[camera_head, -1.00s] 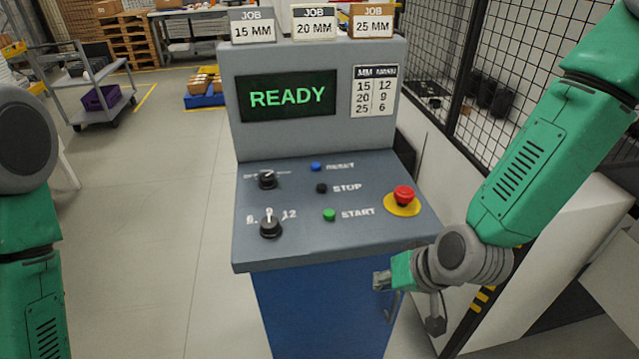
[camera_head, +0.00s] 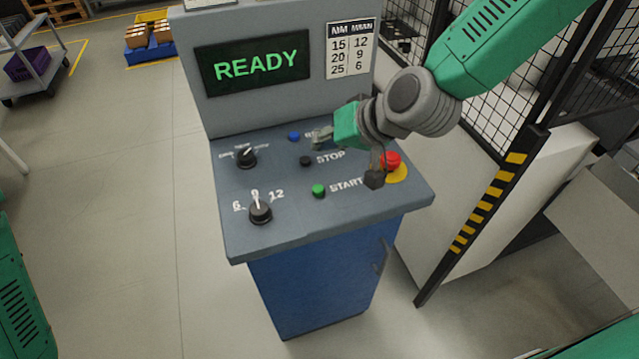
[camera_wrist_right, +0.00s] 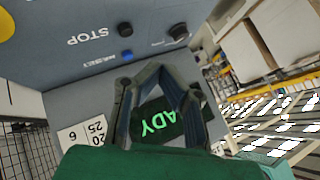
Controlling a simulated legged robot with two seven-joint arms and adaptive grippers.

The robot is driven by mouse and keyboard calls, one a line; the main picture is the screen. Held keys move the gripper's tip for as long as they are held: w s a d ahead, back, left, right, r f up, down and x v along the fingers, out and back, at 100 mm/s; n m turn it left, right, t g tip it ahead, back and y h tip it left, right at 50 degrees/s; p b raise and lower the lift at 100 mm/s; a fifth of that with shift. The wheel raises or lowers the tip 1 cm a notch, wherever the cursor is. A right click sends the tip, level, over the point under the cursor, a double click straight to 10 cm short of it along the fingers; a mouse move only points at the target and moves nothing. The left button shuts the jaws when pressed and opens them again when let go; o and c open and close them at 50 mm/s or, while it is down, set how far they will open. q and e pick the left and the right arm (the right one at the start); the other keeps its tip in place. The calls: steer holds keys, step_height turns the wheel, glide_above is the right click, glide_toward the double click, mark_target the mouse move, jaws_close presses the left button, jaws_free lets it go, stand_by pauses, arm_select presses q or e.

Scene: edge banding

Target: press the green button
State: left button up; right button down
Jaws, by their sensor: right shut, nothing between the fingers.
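The green button (camera_head: 319,190), beside the START label, sits on the sloped grey control panel (camera_head: 290,225). It is uncovered in the head view and does not show in the right wrist view. My right gripper (camera_head: 318,138) is shut and empty over the upper part of the panel, above and beyond the green button. It hides part of the RESET label. In the right wrist view, the closed fingers (camera_wrist_right: 168,70) point toward the panel near the blue button (camera_wrist_right: 126,57). My left gripper is out of view; only part of my left arm shows at the left edge.
The black STOP button (camera_head: 306,160) lies between the blue and green ones. A red emergency button (camera_head: 391,160) is at the right, close to my right wrist. Two black knobs (camera_head: 260,211) (camera_head: 246,157) are at the left. The screen (camera_head: 254,63) reads READY.

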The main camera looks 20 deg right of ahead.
mark_target(318, 189)
step_height(318, 189, down, 8)
steer(key=b, duration=0.6)
steer(key=shift+a+f, duration=0.1)
steer(key=shift+f, duration=0.1)
steer(key=shift+a+f+b, duration=0.1)
steer(key=shift+f+b, duration=0.2)
steer(key=shift+b, duration=0.05)
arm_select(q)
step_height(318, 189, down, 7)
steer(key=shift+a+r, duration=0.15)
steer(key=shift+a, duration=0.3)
arm_select(e)
steer(key=shift+a+r, duration=0.1)
steer(key=shift+a, duration=0.2)
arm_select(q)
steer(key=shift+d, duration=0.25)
arm_select(e)
steer(key=shift+d, duration=0.3)
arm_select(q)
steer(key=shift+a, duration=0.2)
arm_select(e)
steer(key=shift+a, duration=0.25)
